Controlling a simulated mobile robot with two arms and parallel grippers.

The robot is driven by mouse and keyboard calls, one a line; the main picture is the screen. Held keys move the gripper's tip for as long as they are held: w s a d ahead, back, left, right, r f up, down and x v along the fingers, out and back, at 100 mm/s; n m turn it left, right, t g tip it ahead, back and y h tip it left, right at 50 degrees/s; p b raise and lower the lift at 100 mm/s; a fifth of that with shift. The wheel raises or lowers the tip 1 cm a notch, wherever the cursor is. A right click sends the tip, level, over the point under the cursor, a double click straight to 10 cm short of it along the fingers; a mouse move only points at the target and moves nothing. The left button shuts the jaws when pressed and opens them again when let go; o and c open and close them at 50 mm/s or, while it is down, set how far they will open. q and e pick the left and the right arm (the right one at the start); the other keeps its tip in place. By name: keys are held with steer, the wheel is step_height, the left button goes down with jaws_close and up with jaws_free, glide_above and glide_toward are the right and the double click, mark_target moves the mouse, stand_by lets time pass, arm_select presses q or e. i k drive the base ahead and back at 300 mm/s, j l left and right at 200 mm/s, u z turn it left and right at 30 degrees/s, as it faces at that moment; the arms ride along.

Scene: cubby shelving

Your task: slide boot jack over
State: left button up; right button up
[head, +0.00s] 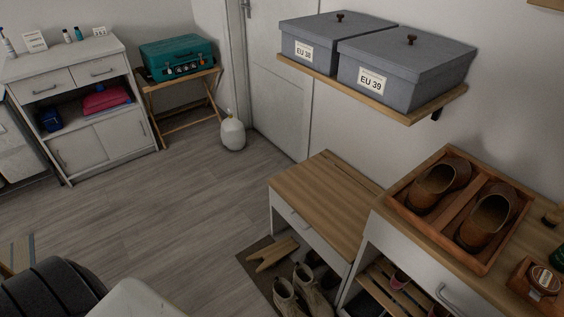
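The wooden boot jack (268,255) appears to be the pale, flat piece with a notched end. It lies on a dark mat (256,275) on the floor, in front of the low cabinet. A pair of beige boots (297,292) stands on the mat just to the right of and nearer than the boot jack. Neither of my grippers shows in the head view.
A low wood-topped cabinet (322,197) stands behind the mat. To its right, a taller cabinet bears a wooden tray (431,229) with brown shoes. A wall shelf (395,108) holds two grey boxes. Open floor (170,225) lies to the left.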

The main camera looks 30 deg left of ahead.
mark_target(271, 255)
steer(key=u, duration=1.05)
steer(key=i+j+u, duration=0.2)
steer(key=i+u, duration=0.45)
steer(key=i+j+u, duration=0.1)
steer(key=i+u, duration=0.4)
steer(key=i, duration=0.9)
steer(key=i+z, duration=0.5)
steer(key=i+j+z, duration=0.2)
steer(key=z, duration=0.3)
steer(key=i+j, duration=0.05)
